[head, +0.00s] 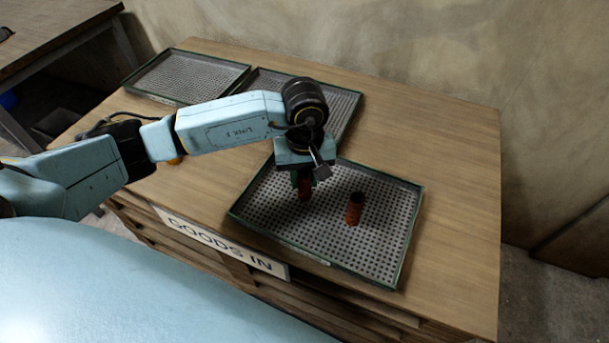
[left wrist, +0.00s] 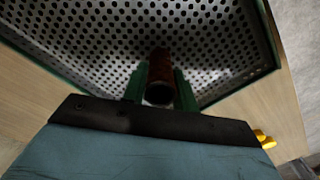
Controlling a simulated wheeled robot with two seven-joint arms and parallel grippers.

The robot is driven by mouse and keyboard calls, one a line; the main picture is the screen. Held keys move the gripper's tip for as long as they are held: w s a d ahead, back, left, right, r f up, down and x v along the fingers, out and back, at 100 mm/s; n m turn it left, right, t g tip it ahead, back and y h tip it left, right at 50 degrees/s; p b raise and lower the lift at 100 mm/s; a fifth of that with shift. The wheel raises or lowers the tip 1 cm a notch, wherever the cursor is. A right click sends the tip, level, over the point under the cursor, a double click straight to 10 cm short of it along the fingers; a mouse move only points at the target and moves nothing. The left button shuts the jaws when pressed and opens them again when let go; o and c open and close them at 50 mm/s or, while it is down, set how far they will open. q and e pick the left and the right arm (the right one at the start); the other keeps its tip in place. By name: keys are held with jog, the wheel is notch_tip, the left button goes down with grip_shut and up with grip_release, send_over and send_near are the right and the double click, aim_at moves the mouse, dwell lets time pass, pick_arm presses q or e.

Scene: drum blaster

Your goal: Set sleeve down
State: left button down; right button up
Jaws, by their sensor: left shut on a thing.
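My left gripper (head: 304,180) is over the left part of the near perforated tray (head: 384,262), pointing down. My right gripper is not in view.
Two more perforated trays lie farther back on the wooden bench, one at the far left (head: 186,76) and one partly behind my left arm (head: 345,104). The bench top (head: 455,180) right of the near tray is clear. A GOODS IN sign (head: 220,243) is on the bench front.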

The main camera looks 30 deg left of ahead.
pick_arm(q)
jog(key=c, duration=1.1)
grip_release()
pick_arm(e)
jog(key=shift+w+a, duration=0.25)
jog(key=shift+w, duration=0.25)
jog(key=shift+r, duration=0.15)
pick_arm(q)
notch_tip(320, 180, up, 4)
jog(key=shift+r+p, duration=0.1)
jog(key=shift+p, duration=0.35)
notch_tip(320, 180, up, 8)
jog(key=shift+p, duration=0.4)
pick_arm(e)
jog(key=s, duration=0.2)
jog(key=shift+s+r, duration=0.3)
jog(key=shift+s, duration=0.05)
